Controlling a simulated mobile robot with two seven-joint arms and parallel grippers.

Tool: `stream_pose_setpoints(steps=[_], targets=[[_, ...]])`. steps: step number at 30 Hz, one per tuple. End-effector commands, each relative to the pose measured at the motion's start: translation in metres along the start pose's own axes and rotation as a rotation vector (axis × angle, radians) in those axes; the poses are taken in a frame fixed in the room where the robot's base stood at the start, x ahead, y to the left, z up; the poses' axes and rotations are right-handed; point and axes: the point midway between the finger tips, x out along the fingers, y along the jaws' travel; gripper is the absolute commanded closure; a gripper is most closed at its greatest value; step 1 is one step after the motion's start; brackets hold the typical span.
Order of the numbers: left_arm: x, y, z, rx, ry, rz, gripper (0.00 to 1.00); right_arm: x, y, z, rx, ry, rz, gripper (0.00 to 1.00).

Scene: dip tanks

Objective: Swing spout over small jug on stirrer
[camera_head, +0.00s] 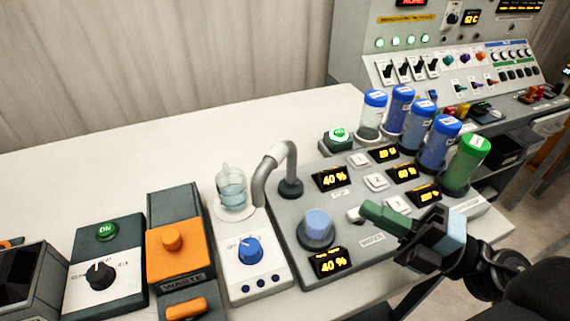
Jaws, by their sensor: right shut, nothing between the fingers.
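The grey curved spout (272,162) rises from a dark round base on the grey control panel (284,215). It arches to the left, and its open end hangs down just right of the small glass jug (231,186), not over it. The jug stands upright on the round plate of the white stirrer (259,277), which has a blue knob, and holds some pale liquid. My right gripper (372,215) is shut and empty over the panel's right part, its green fingertips by a small white switch. I cannot tell whether they touch. My left gripper is not in view.
Several capped cylinders (438,146) stand along the panel's back right. An orange waste unit (176,252) and a dark box with a green button (105,268) stand left of the stirrer. The bench behind is clear.

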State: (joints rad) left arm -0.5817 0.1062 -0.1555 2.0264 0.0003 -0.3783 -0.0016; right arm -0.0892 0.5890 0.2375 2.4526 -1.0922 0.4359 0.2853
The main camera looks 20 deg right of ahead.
Motion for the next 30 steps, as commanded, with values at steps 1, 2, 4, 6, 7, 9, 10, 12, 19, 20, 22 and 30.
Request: stream_pose_setpoints(steps=[1, 2, 4, 6, 7, 9, 10, 12, 19, 20, 22, 30], targets=[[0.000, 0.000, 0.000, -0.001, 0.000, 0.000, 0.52, 0.000, 0.000, 0.000, 0.000, 0.000, 0.000, 1.00], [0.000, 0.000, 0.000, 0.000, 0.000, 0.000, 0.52, 0.000, 0.000, 0.000, 0.000, 0.000, 0.000, 1.00], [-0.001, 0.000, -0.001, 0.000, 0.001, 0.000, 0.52, 0.002, 0.000, 0.000, 0.000, 0.001, 0.000, 1.00], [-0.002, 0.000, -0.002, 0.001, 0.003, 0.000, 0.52, 0.005, 0.001, 0.000, -0.001, 0.001, 0.001, 1.00], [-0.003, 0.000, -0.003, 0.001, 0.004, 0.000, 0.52, 0.007, 0.002, 0.000, -0.001, 0.002, 0.002, 1.00], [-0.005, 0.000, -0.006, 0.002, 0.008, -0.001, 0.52, 0.014, 0.003, 0.000, -0.003, 0.002, 0.003, 1.00], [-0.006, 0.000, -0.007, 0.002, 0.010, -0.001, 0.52, 0.017, 0.003, 0.000, -0.001, 0.002, 0.003, 1.00], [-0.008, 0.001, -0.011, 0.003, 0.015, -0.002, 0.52, 0.026, 0.004, 0.000, -0.004, 0.003, 0.005, 1.00], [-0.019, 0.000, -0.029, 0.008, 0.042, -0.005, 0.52, 0.058, 0.006, 0.000, -0.005, 0.001, 0.007, 1.00], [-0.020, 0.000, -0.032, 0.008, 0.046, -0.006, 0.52, 0.063, 0.006, 0.001, -0.005, 0.000, 0.008, 1.00], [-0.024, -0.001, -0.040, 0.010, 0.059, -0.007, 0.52, 0.074, 0.007, 0.001, -0.005, 0.001, 0.008, 1.00], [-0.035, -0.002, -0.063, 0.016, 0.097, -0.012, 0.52, 0.119, 0.006, 0.001, -0.004, 0.000, 0.008, 1.00]])
